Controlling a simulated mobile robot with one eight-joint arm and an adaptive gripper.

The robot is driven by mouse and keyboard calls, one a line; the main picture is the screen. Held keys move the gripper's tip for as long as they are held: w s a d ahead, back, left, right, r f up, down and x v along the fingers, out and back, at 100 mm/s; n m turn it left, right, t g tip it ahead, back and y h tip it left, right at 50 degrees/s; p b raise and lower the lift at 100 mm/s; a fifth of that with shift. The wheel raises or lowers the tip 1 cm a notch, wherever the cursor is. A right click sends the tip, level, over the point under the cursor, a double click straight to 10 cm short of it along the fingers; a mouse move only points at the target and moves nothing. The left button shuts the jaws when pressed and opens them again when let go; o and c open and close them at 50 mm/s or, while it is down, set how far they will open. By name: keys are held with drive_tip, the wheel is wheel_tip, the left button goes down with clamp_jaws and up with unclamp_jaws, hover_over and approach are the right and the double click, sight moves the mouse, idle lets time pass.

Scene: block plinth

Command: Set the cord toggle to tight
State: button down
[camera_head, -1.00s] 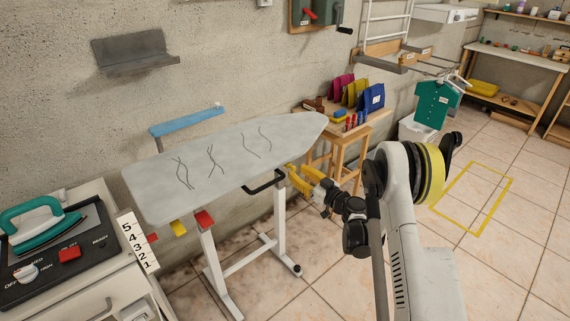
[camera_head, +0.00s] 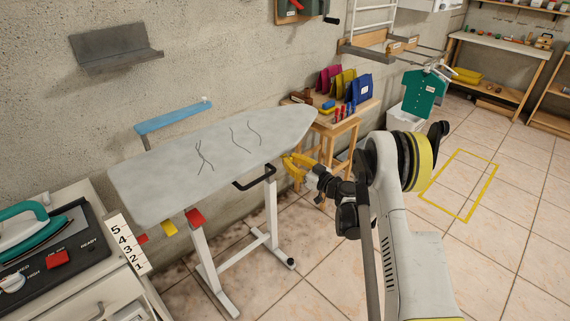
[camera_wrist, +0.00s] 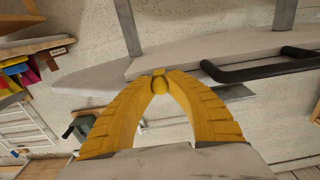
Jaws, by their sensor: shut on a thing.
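The cord toggle (camera_wrist: 159,84) shows in the wrist view as a small yellow knob at the edge of the ironing board (camera_head: 165,195). My gripper (camera_wrist: 158,80) has its yellow fingers arched together and their tips shut on the toggle. In the head view my gripper (camera_head: 287,166) is at the near right edge of the board, beside the black handle; the toggle is hidden there by the fingers. The pale grey board cover shows a few thin dark wrinkles. I cannot make out the cord itself.
A black handle (camera_head: 255,178) sticks out from the board's near edge, close to my gripper. Red and yellow tabs hang at the board's left end. An iron station (camera_head: 45,255) stands at left. A wooden stand (camera_head: 345,128) is behind my gripper. Floor at right is open.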

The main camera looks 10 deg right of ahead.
drive_tip(key=d, duration=0.1)
drive_tip(key=w+d, duration=0.1)
drive_tip(key=d, duration=0.1)
drive_tip(key=w+d, duration=0.1)
drive_tip(key=shift+w+d, duration=0.2)
drive_tip(key=shift+w, duration=0.05)
drive_tip(key=c, duration=1.6)
unclamp_jaws()
drive_tip(key=v, duration=1.2)
